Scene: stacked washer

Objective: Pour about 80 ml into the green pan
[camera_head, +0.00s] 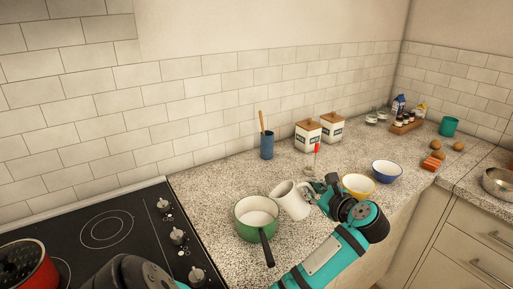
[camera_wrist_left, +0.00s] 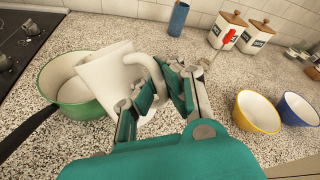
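The green pan (camera_head: 239,222) stands on the counter beside the stove, with its dark handle toward the front. Its pale inside shows no clear liquid. A white mug (camera_head: 291,201) is just right of the pan, leaning toward it. The mug (camera_wrist_left: 104,78) overlaps the pan's right rim (camera_wrist_left: 45,78) in the left wrist view; its contents are hidden. My left gripper (camera_head: 322,192) is at the mug's handle, and in the left wrist view its fingers (camera_wrist_left: 167,98) close around the handle. No stream of liquid shows. My right gripper is not in view.
A yellow bowl (camera_head: 358,187) and a blue bowl (camera_head: 387,171) stand right of the gripper. A blue utensil holder (camera_head: 267,146), two canisters (camera_head: 307,135) and a thin red-tipped item (camera_head: 317,148) are behind. The black stove (camera_head: 105,235) with a red pot (camera_head: 28,268) is left.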

